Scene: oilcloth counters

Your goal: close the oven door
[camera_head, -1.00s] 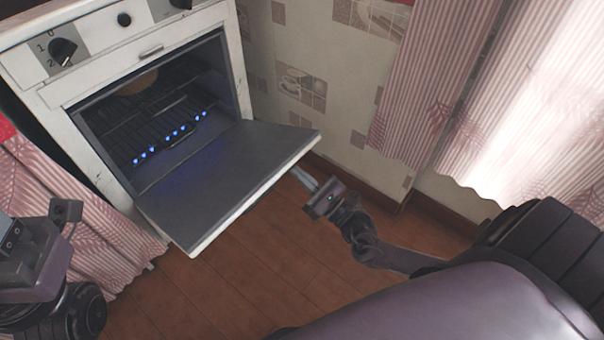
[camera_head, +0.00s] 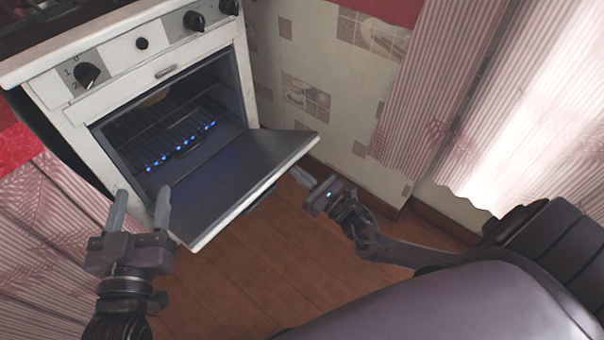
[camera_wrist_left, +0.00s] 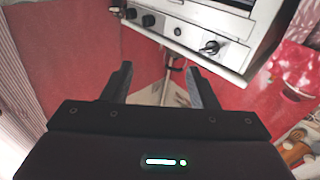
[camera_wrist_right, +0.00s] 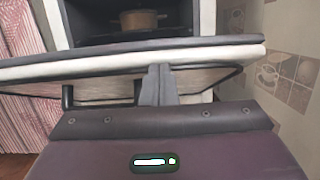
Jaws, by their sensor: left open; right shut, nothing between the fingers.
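The white oven (camera_head: 165,70) stands at the upper left, and its door (camera_head: 240,170) hangs open, tilted outward. A dark handle (camera_head: 260,201) shows beneath the door's front edge. The door also spans the right wrist view (camera_wrist_right: 60,68). My right gripper (camera_head: 302,178) is shut and empty, beside the door's right front corner. In the right wrist view its tips overlap the door's outer face just below the edge; contact is unclear. My left gripper (camera_head: 141,198) is open and empty by the door's left front corner. The left wrist view shows oven knobs (camera_wrist_left: 149,20).
Blue flames (camera_head: 180,146) burn inside the oven, and a pot (camera_wrist_right: 138,20) stands inside. Pink curtains (camera_head: 50,240) hang at the left, and a striped curtain (camera_head: 430,90) hangs at the right. The wooden floor (camera_head: 240,270) before the door is clear.

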